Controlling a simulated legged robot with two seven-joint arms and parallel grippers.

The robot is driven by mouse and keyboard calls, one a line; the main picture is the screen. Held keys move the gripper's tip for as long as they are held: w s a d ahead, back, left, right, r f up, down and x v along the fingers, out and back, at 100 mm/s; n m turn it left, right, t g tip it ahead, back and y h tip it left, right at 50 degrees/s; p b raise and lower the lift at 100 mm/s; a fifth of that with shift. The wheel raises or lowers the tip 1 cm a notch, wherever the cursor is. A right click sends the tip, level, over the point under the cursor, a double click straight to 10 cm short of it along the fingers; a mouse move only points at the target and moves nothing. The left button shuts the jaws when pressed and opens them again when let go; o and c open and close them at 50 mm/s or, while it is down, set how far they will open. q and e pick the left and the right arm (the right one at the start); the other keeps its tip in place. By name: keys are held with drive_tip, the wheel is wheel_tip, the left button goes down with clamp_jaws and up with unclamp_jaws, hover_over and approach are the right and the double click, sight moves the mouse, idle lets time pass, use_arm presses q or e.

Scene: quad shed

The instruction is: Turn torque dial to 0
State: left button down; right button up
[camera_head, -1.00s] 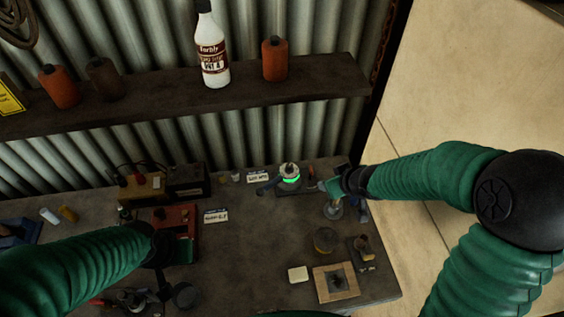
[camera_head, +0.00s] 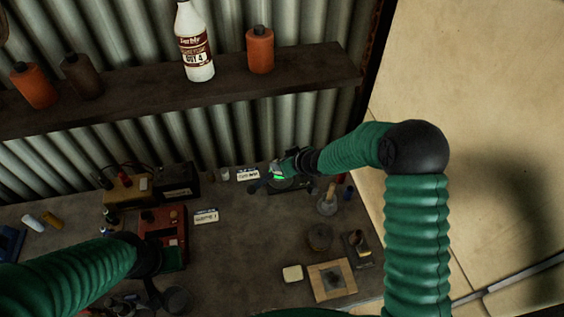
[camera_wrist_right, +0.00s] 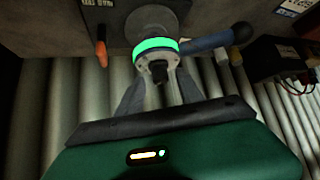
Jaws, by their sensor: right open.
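The torque dial (camera_wrist_right: 155,50) is a round grey knob with a glowing green ring, in the right wrist view. A dark lever handle (camera_wrist_right: 208,42) sticks out from it to the right. In the head view its green ring (camera_head: 279,178) shows at the back of the bench, partly covered by my right gripper (camera_head: 287,168). In the right wrist view the fingers (camera_wrist_right: 158,92) are open on either side of the dial's dark centre stub; contact cannot be told. My left gripper (camera_head: 150,262) is low over the bench near a red box, its fingers unclear.
The workbench (camera_head: 245,235) holds a red box (camera_head: 163,228), a battery-like box (camera_head: 178,182), white label cards (camera_head: 206,216) and a wooden square (camera_head: 331,280). A shelf (camera_head: 140,112) above carries a white bottle (camera_head: 194,45) and orange canisters (camera_head: 260,50). The middle of the bench is fairly clear.

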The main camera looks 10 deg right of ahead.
drive_tip(key=shift+f, duration=0.15)
drive_tip(key=shift+w, duration=0.1)
drive_tip(key=shift+c, duration=0.2)
drive_tip(key=shift+a, duration=0.15)
clamp_jaws()
